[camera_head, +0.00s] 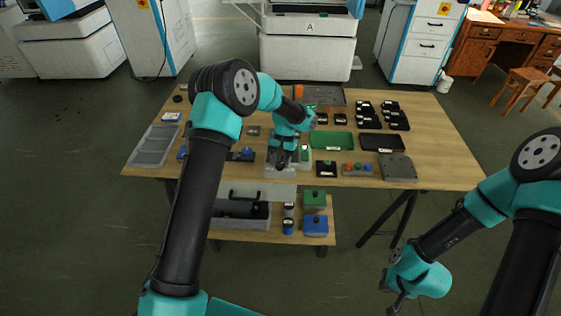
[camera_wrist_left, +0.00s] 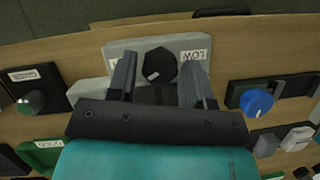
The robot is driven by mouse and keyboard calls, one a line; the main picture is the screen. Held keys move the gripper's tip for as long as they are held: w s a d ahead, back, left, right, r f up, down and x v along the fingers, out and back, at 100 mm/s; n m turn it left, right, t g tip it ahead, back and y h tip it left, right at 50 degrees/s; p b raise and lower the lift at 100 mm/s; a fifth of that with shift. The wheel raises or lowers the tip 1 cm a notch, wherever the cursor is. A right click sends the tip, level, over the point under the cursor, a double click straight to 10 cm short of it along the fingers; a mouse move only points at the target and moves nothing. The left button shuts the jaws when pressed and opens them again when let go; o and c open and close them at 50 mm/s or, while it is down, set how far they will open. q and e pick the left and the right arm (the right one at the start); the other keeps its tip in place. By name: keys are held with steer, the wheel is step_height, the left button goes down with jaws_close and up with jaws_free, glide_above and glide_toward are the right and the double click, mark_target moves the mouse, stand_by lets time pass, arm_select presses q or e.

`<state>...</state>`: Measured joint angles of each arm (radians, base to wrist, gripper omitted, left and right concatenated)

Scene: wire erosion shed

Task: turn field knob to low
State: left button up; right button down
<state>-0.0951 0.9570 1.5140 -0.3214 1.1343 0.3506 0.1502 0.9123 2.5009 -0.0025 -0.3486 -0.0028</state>
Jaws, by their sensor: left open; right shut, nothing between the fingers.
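A black knob (camera_wrist_left: 158,66) with a white mark sits on a pale grey plate (camera_wrist_left: 140,47) in the left wrist view. A white label reading LOW (camera_wrist_left: 194,55), upside down, is on the plate to the right of the knob. Another label is mostly hidden by the left-hand finger. My left gripper (camera_wrist_left: 157,80) is open, a finger on each side of the knob; I cannot tell whether they touch it. In the head view my left gripper (camera_head: 282,160) is over the plate (camera_head: 281,173) and hides the knob. My right gripper (camera_head: 392,302) is shut and empty, low in front of the table.
A box with a green knob (camera_wrist_left: 32,102) and one with a blue knob (camera_wrist_left: 257,102) flank the plate in the left wrist view. Green tray (camera_head: 332,141), black tray (camera_head: 382,142) and grey tray (camera_head: 153,146) lie on the wooden table (camera_head: 440,150). The table's front edge is close to the plate.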

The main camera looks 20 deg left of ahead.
arm_select(q)
steer(key=c, duration=0.6)
steer(key=shift+c, duration=0.2)
steer(key=shift+n, duration=0.3)
steer(key=n+h, duration=0.1)
steer(key=n, duration=0.2)
steer(key=shift+a, duration=0.15)
steer(key=shift+n+t+h, duration=0.4)
steer(key=shift+n+h, duration=0.4)
steer(key=shift+n, duration=1.1)
steer(key=o, duration=0.6)
